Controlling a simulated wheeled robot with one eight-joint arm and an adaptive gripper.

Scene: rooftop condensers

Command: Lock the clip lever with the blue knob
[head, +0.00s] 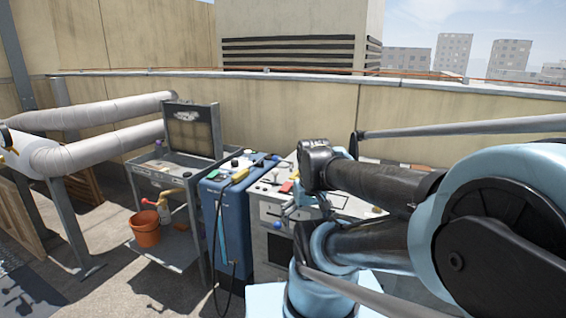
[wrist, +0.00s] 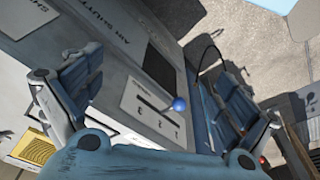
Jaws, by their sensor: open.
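The blue knob (wrist: 180,103) shows in the wrist view as a round ball at the end of a slim lever, on a pale grey panel (wrist: 118,85) marked with air shutter lettering. In the head view a blue knob (head: 277,225) shows on the front of the pale cabinet (head: 268,250). My gripper (wrist: 152,82) is open and empty, with one finger to each side of the picture and the knob between them, nearer the right finger. I see no contact with the knob. In the head view my gripper (head: 303,203) is partly hidden by my arm, close to the cabinet front.
A blue machine (head: 234,215) with a hanging dark cable stands left of the cabinet. Further left are a grey cart (head: 180,262) and an orange bucket (head: 145,228). A dark vent and a yellow label (wrist: 32,151) show on the panel. Open floor lies in front.

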